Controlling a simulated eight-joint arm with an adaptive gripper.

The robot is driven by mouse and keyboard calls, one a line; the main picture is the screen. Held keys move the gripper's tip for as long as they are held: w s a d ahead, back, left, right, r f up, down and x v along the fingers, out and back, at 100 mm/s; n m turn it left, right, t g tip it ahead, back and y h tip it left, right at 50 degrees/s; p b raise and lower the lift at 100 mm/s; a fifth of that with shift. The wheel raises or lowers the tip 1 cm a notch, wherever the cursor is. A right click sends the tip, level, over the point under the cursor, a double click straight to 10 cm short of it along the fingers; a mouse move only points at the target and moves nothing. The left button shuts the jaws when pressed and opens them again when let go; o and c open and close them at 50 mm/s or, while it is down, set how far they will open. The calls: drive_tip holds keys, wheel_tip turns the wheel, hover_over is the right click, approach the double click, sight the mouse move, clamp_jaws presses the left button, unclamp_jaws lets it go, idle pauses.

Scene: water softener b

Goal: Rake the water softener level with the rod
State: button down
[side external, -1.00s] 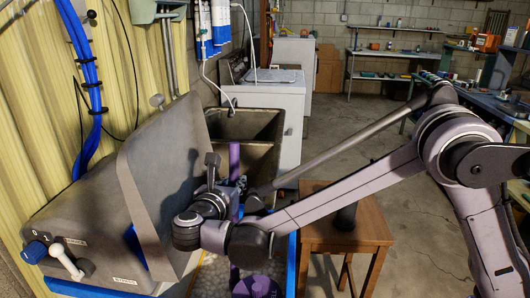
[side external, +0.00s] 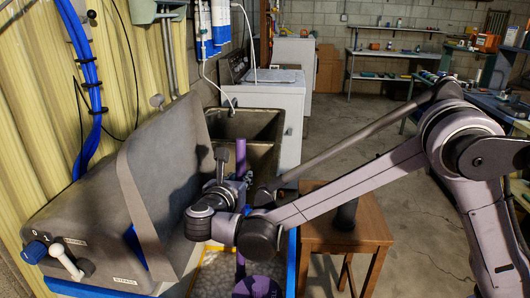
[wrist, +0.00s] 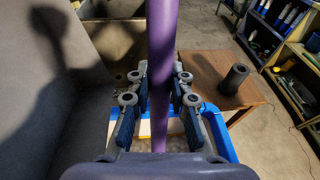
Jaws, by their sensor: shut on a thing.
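My gripper (side external: 240,184) is shut on the purple rod (side external: 241,158), which stands nearly upright. In the wrist view the rod (wrist: 161,40) runs between the two finger pads (wrist: 158,90). The rod's lower part reaches down into the blue-rimmed bin (side external: 291,268) of the water softener. Pale granules (side external: 212,272) show in the bin, partly hidden by my arm. A purple round piece (side external: 258,288) shows low beside the rod; I cannot tell whether it joins the rod. The grey housing (side external: 90,215) with its raised lid (side external: 165,165) stands left of the gripper.
A wooden stool (side external: 345,230) with a dark cylinder (side external: 347,213) stands right of the bin. A dark sink (side external: 245,124) and a white washer (side external: 275,100) are behind. The floor right of the stool is clear.

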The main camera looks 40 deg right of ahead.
drive_tip(key=shift+s+d, duration=1.5)
drive_tip(key=shift+w+a, duration=1.25)
